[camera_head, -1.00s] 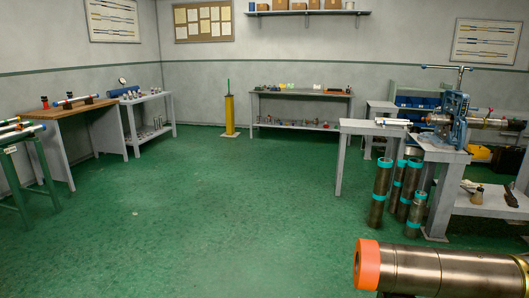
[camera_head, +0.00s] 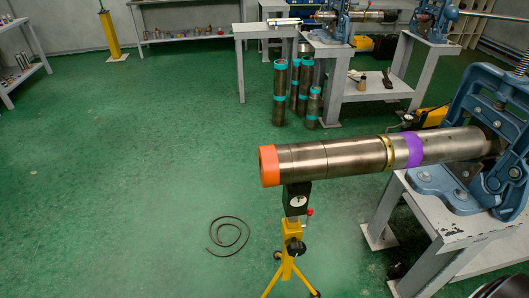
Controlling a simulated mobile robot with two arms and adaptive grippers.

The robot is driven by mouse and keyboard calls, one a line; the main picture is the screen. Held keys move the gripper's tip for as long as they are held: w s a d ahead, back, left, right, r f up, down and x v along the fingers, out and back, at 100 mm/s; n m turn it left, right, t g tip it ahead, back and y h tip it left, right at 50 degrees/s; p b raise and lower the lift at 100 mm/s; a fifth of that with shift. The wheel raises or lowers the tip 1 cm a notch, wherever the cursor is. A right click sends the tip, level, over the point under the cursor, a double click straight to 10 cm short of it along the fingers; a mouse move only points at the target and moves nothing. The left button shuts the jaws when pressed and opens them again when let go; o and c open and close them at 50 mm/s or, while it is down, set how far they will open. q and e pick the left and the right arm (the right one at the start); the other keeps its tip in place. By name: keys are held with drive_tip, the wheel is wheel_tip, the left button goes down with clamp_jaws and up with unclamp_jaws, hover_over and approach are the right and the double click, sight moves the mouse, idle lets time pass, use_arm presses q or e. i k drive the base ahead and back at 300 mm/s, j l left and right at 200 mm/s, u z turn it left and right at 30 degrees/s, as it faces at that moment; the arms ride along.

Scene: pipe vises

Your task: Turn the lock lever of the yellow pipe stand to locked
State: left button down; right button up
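The yellow pipe stand (camera_head: 291,243) stands on the floor right of the middle, on splayed legs. Its black head (camera_head: 297,198) is under the orange-capped end of a large steel pipe (camera_head: 345,157). A black knob (camera_head: 296,247) sits lower on the post. Whether the lever is locked I cannot tell. Neither of my grippers is in view.
A blue pipe vise (camera_head: 483,135) on a grey bench (camera_head: 447,222) holds the pipe's right end. A dark coiled hose or cable (camera_head: 229,235) lies on the floor left of the stand. Teal-banded upright pipes (camera_head: 280,95) stand farther back. The green floor at left is clear.

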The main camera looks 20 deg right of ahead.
sight(310, 210)
drive_tip(key=z, duration=1.15)
